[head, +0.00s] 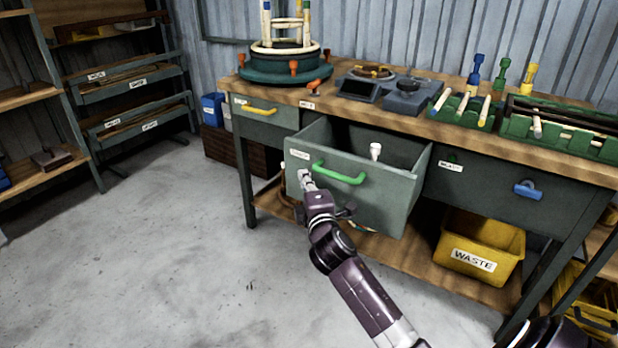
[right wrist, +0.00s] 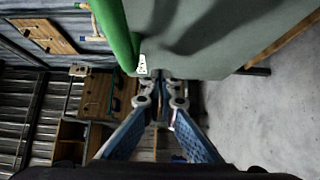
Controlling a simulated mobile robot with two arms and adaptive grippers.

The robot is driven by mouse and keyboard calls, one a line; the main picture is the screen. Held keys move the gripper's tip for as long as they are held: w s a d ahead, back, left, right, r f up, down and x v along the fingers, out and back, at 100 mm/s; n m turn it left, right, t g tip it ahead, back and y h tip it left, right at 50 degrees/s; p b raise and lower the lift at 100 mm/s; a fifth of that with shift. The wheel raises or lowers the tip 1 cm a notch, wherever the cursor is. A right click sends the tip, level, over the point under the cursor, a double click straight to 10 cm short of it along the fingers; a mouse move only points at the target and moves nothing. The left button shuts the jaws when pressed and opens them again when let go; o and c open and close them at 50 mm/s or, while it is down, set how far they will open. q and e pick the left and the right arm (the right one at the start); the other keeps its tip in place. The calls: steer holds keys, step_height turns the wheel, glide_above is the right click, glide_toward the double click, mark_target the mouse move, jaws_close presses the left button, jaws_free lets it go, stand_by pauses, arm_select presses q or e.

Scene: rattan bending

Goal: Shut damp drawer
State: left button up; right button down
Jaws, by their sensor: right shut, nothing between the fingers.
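The damp drawer (head: 380,203) is the grey-green middle drawer of the workbench, with a green handle (head: 338,173) and a small white label that I cannot read. It is pulled well out, and a white cylindrical item (head: 376,151) shows inside. My right gripper (head: 305,178) is shut and empty, close to the drawer front, left of and a little below the handle. In the right wrist view the shut fingertips (right wrist: 160,90) are by the edge of the drawer front (right wrist: 205,45), beside the green handle (right wrist: 117,32). I cannot tell whether they touch it. My left gripper is not in view.
The left drawer with a yellow handle (head: 259,107) and the right drawer with a blue handle (head: 528,190) are shut. A yellow waste bin (head: 481,246) stands on the lower shelf. The bench top (head: 434,126) carries tools and racks. Open concrete floor (head: 150,270) lies left.

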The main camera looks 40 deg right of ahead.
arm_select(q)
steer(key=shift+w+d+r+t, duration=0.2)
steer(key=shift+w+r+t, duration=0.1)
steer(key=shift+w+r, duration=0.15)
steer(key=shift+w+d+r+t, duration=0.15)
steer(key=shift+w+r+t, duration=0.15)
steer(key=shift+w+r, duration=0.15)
arm_select(e)
steer(key=shift+w+d, duration=0.2)
steer(key=shift+d, duration=0.35)
steer(key=shift+w+d, duration=0.2)
steer(key=shift+d, duration=0.3)
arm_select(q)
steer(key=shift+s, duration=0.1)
arm_select(e)
steer(key=shift+d, duration=0.1)
